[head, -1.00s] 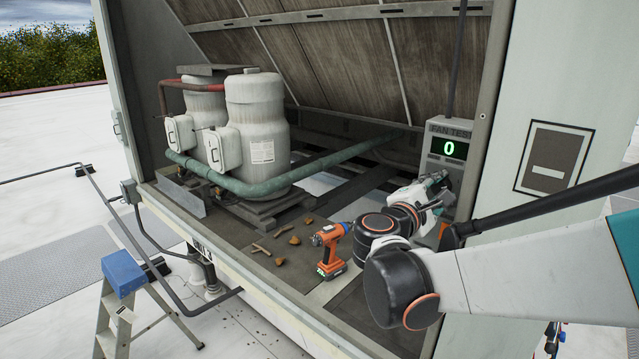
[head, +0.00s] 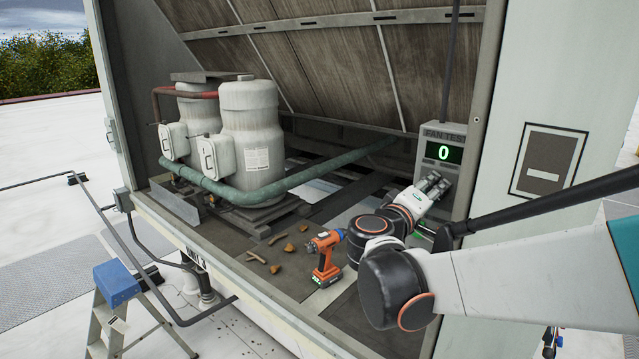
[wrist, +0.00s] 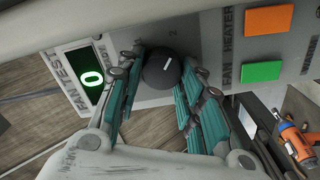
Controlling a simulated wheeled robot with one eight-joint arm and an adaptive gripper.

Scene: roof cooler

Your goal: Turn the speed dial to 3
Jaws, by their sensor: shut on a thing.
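The fan test panel (head: 431,134) stands at the right inside the open unit, and its green display (head: 443,153) reads 0. The display also shows in the wrist view (wrist: 91,77), turned sideways. The black round speed dial (wrist: 161,70) has a white pointer mark, and a 2 is printed beside it. My gripper (head: 437,183) is at the panel, below the display. In the wrist view the teal-padded fingers of my gripper (wrist: 164,73) are on both sides of the dial, shut on it. The dial is hidden in the head view, and its other numbers cannot be read.
An orange button (wrist: 269,19) and a green button (wrist: 261,71) sit beside the dial, near the fan heater lettering. An orange drill (head: 326,258) stands on the deck left of my arm. Green pipe (head: 270,189) and white tanks (head: 253,140) stand farther left.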

